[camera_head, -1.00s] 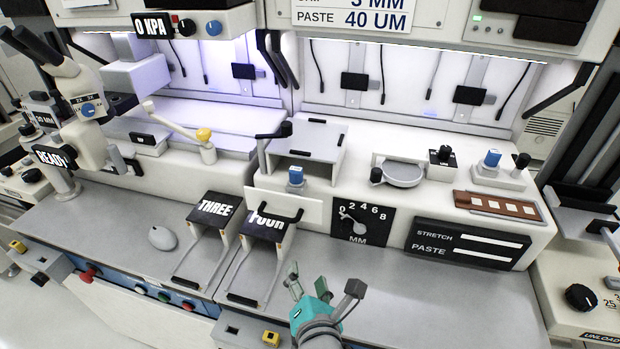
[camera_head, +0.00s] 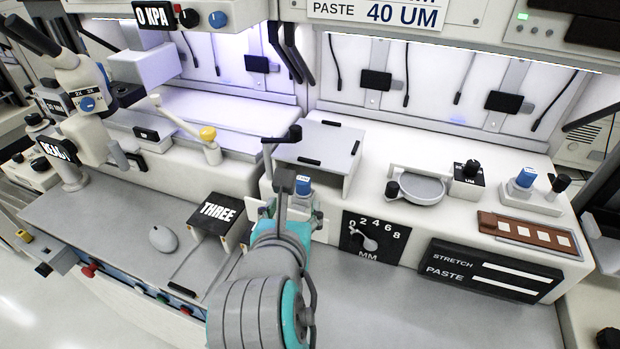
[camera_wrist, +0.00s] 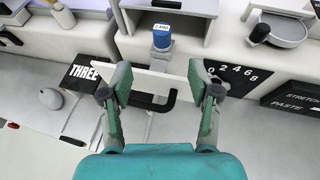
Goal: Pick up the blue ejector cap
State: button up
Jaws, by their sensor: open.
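A blue cap (camera_head: 303,185) with a small white label on top stands at the open front of a white housing, on a grey post. It also shows in the wrist view (camera_wrist: 162,38), upright and unobstructed. A similar blue cap (camera_head: 525,177) stands on a white block at the right; the label text on both is too small to read. My gripper (camera_head: 291,213) is open and empty, just in front of the nearer cap. In the wrist view my gripper (camera_wrist: 161,84) has its fingers spread, with the cap beyond and between them, apart from both.
A white drawer front with a black handle (camera_wrist: 153,103) lies beneath my fingers. The white housing (camera_head: 318,138) rises behind the nearer cap. A dial panel (camera_head: 372,238) is to the right and the THREE drawer (camera_head: 216,211) to the left.

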aim_at(302, 181)
jog(key=shift+w+r, duration=0.15)
jog(key=x, duration=1.1)
jog(key=shift+d, duration=0.2)
jog(key=shift+c, duration=0.2)
grip_shut()
